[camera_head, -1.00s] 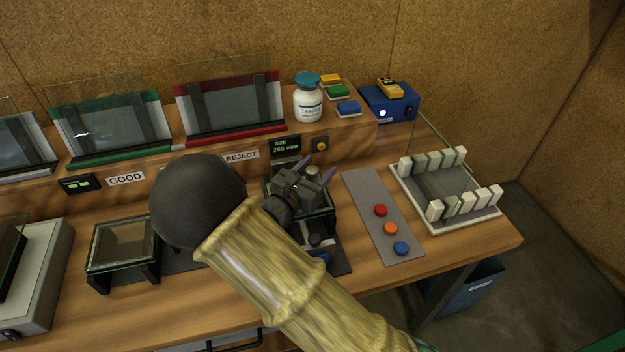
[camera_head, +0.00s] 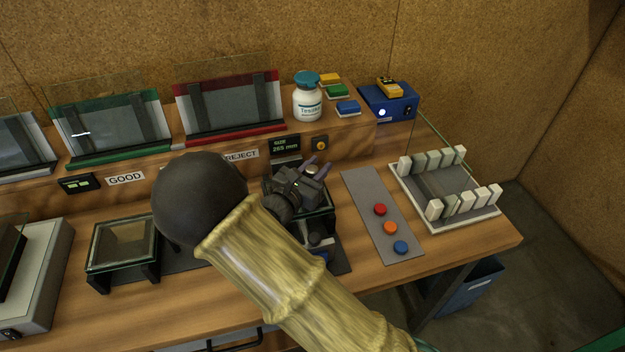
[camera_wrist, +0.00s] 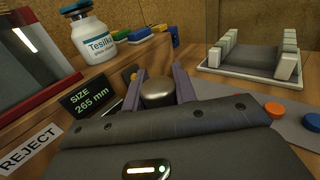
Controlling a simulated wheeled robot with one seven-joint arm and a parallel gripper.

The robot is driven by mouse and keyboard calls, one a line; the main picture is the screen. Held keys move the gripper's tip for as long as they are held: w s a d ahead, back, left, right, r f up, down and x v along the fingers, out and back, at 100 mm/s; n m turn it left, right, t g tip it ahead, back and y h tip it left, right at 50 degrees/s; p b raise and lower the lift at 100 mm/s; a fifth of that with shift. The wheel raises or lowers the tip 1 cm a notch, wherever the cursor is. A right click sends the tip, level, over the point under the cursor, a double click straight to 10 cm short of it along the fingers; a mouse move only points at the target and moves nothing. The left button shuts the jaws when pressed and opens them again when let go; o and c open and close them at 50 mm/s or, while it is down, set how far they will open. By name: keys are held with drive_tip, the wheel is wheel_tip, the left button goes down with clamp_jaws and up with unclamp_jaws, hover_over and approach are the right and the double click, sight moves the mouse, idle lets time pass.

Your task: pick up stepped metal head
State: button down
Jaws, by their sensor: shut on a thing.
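The stepped metal head (camera_wrist: 158,93) shows in the wrist view as a rounded, shiny grey metal top between two purple fingers. In the head view only a small pale top of the metal head (camera_head: 313,169) shows between the fingers. My gripper (camera_head: 317,165) is shut on it, above the black glass-topped stand at the middle of the bench. The gripper's fingers (camera_wrist: 160,72) stand on either side of the head in the wrist view. The lower part of the head is hidden by the gripper body.
A grey strip with red (camera_head: 380,210), orange and blue buttons lies to the right. Beyond it is a white-posted rack (camera_head: 455,222). A white bottle (camera_head: 308,103) stands on the back shelf beside colored blocks. A size display (camera_head: 286,145) reads 265 mm.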

drive_tip(key=shift+r, duration=0.1)
wheel_tip(320, 180, up, 10)
idle(0.5)
idle(0.5)
